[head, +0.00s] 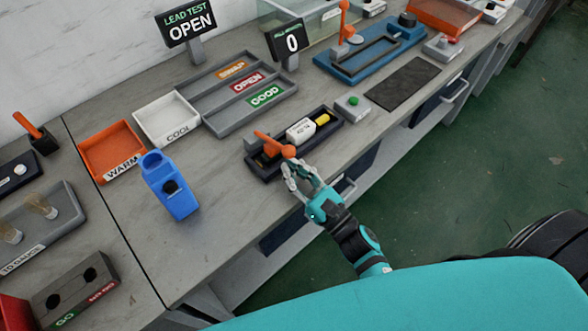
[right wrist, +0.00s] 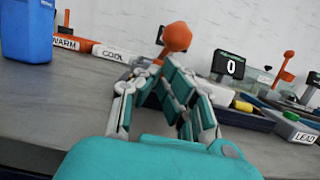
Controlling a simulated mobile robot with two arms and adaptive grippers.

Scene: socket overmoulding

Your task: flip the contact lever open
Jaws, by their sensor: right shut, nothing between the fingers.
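The contact lever (head: 272,143) is orange with a round ball knob. It sits at the left end of the dark test fixture (head: 262,172) and lies low and slanted, its knob towards the bench's front edge. In the right wrist view the orange knob (right wrist: 177,36) shows just beyond my fingers. My right gripper (head: 295,170) is shut and empty, its fingertips close to the knob; I cannot tell whether they touch it. It also shows in the right wrist view (right wrist: 162,68). My left gripper is not in view.
A white labelled block (head: 300,131) with a yellow end lies in the fixture. A green-button box (head: 352,106) stands to its right, a blue holder (head: 170,187) to its left. Behind are the sorting tray (head: 215,127) and a display reading OPEN (head: 187,22).

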